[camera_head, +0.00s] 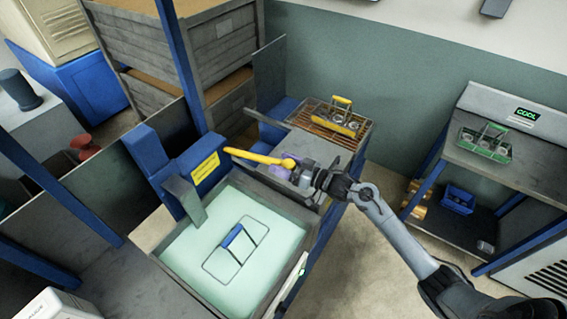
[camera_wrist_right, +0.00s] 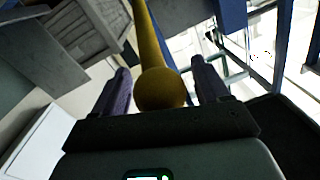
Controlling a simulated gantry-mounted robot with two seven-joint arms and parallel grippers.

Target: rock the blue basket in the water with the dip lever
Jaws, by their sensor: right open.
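The dip lever is a yellow bar (camera_head: 250,156) with a round knob, reaching from the blue housing toward my right gripper (camera_head: 284,168). In the right wrist view the lever's knob (camera_wrist_right: 160,89) sits between the two purple fingers of the right gripper (camera_wrist_right: 162,85), with a gap on each side. The right gripper is open. The blue basket (camera_head: 232,236) is in the pale green water (camera_head: 185,250) of the tank; its blue handle and thin frame outline show. My left gripper is out of view.
A yellow-handled basket (camera_head: 341,122) stands on a slatted rack behind the tank. Blue posts and wooden crates (camera_head: 155,58) stand at the back left.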

